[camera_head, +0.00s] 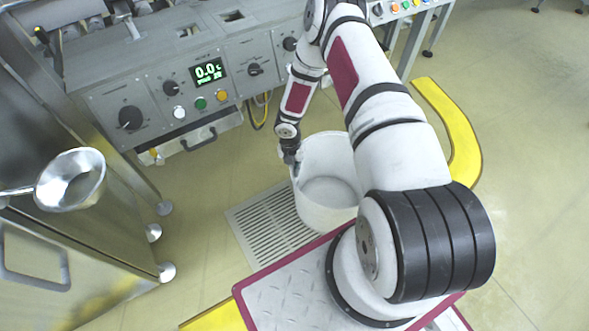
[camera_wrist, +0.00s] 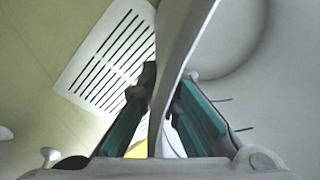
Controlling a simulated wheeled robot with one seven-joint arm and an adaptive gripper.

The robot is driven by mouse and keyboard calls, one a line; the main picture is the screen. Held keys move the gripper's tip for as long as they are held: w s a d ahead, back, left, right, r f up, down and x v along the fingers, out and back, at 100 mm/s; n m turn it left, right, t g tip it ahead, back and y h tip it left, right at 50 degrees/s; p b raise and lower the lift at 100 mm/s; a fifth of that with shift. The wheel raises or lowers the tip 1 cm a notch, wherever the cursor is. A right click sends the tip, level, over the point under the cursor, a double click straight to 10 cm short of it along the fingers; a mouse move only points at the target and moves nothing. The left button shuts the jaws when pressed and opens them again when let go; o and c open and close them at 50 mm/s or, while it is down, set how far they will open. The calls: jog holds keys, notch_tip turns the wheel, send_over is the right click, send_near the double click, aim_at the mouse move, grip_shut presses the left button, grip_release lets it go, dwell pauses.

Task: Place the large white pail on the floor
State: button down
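The large white pail (camera_head: 318,212) is upright and open at the top, in the middle of the head view beside the floor grate. It looks empty. My gripper (camera_head: 294,163) is at its left rim, pointing down. In the wrist view the pail's wall (camera_wrist: 184,38) runs between the two fingers of my gripper (camera_wrist: 168,84), one finger inside and one outside, and they look closed on it. The pail's lower right side is hidden behind my arm. I cannot tell whether its base touches the floor.
A slotted floor grate (camera_head: 268,232) lies left of the pail. A control panel (camera_head: 190,90) stands behind. A metal cabinet (camera_head: 60,200) with a steel funnel-like vessel (camera_head: 72,180) is at left. A yellow curved bar (camera_head: 458,130) is at right. Open floor (camera_head: 520,130) lies beyond it.

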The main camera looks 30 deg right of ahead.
jog(key=c, duration=1.8)
grip_release()
jog(key=shift+r, duration=0.1)
